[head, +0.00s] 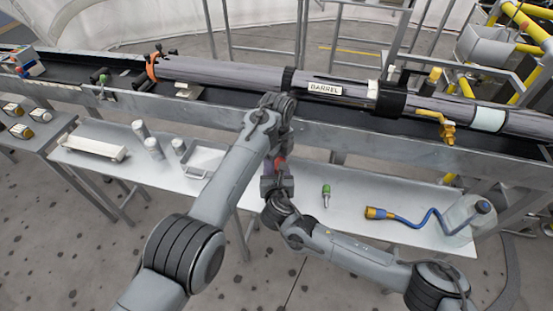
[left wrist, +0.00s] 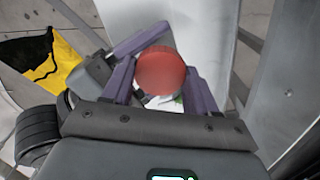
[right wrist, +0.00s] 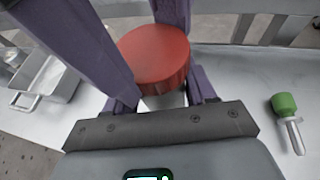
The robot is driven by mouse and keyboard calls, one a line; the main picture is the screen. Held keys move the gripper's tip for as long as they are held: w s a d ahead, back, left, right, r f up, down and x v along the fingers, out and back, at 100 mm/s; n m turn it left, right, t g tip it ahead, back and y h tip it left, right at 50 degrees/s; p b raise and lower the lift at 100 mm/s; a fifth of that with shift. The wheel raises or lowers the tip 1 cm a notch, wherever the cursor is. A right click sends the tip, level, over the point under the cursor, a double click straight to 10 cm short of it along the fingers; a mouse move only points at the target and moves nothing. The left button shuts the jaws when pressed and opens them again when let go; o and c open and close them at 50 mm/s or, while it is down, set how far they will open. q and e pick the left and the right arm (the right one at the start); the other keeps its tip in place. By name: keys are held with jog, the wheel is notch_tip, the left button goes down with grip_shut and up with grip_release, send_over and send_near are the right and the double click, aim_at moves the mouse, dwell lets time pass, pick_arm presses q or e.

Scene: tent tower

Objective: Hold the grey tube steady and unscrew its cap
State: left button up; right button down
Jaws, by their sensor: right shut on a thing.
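The red cap (head: 280,162) sits between my two grippers in the middle of the head view. It shows as a red disc in the left wrist view (left wrist: 160,70) and from above and the side in the right wrist view (right wrist: 155,57). A light grey part of the tube (right wrist: 164,101) shows just below it; the rest is hidden by the grippers. My right gripper (head: 274,183) is shut on the grey tube, below the cap. My left gripper (head: 281,150) comes from above, its purple fingers apart on either side of the cap; firm contact cannot be told.
A white table (head: 350,195) lies below, with a green-handled tool (head: 326,194), a blue hose (head: 415,219) and a jug (head: 468,217). The long barrel (head: 230,73) runs behind my arms.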

pick_arm(q)
jog(key=n, duration=0.4)
jog(key=shift+r, duration=0.1)
jog(key=shift+c, duration=0.4)
pick_arm(e)
jog(key=shift+s+a, duration=0.1)
jog(key=shift+a, duration=0.1)
pick_arm(q)
jog(key=n, duration=1)
jog(key=shift+n, duration=0.4)
jog(key=n, duration=0.2)
jog(key=shift+n, duration=0.4)
jog(key=n, duration=0.7)
jog(key=shift+r, duration=0.1)
jog(key=n, duration=0.4)
jog(key=shift+n, duration=0.3)
jog(key=n, duration=0.4)
jog(key=shift+r, duration=0.2)
pick_arm(e)
jog(key=shift+d, duration=0.1)
